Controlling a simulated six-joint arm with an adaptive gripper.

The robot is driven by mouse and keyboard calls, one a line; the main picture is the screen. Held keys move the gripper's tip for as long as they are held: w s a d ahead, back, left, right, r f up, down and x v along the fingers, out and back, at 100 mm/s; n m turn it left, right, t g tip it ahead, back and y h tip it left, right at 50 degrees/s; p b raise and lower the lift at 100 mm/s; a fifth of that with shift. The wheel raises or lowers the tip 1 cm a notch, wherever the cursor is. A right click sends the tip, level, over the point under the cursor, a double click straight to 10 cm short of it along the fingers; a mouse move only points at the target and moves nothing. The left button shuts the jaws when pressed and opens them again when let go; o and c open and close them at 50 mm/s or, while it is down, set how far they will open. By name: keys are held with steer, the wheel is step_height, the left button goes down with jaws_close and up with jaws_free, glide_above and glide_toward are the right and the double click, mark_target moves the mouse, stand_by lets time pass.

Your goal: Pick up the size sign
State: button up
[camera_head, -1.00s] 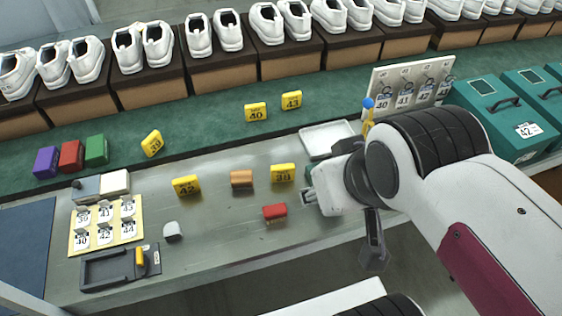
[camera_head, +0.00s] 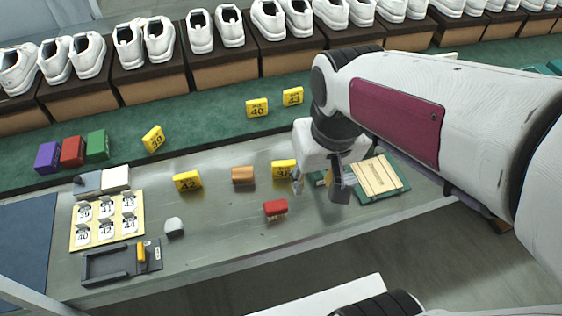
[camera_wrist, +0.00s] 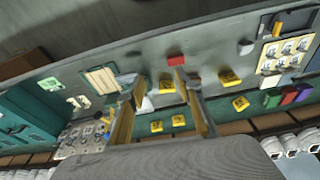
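Several yellow size signs are in the head view. The sign 38 (camera_head: 283,168) stands on the metal bench just left of my gripper (camera_head: 318,188), partly covered by it. The sign 42 (camera_head: 187,181) is farther left on the bench. Signs 39 (camera_head: 153,139), 40 (camera_head: 257,108) and 43 (camera_head: 292,96) are on the green surface behind. In the wrist view my gripper (camera_wrist: 155,80) is open, its fingers spread with nothing held. A yellow sign (camera_wrist: 167,84) shows beyond and between the fingers, nearer the right one; I take it for 38.
A red brush (camera_head: 275,208) and an orange block (camera_head: 242,175) lie on the bench near the sign 38. A wooden-topped green board (camera_head: 378,178) is right of my gripper. Shoes on boxes line the back.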

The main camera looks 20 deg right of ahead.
steer(key=w+f+m+g, duration=0.2)
steer(key=w+f+m, duration=0.2)
steer(key=w+f, duration=0.35)
steer(key=m, duration=1.2)
glide_above(284, 163)
steer(key=f, duration=1)
steer(key=shift+s, duration=0.2)
steer(key=shift+w+r+m, duration=0.15)
steer(key=shift+w+m, duration=0.15)
steer(key=shift+m, duration=0.3)
steer(key=shift+w+m, duration=0.1)
steer(key=shift+m, duration=1)
steer(key=shift+f, duration=1.3)
steer(key=shift+f, duration=0.1)
steer(key=shift+f, duration=2.5)
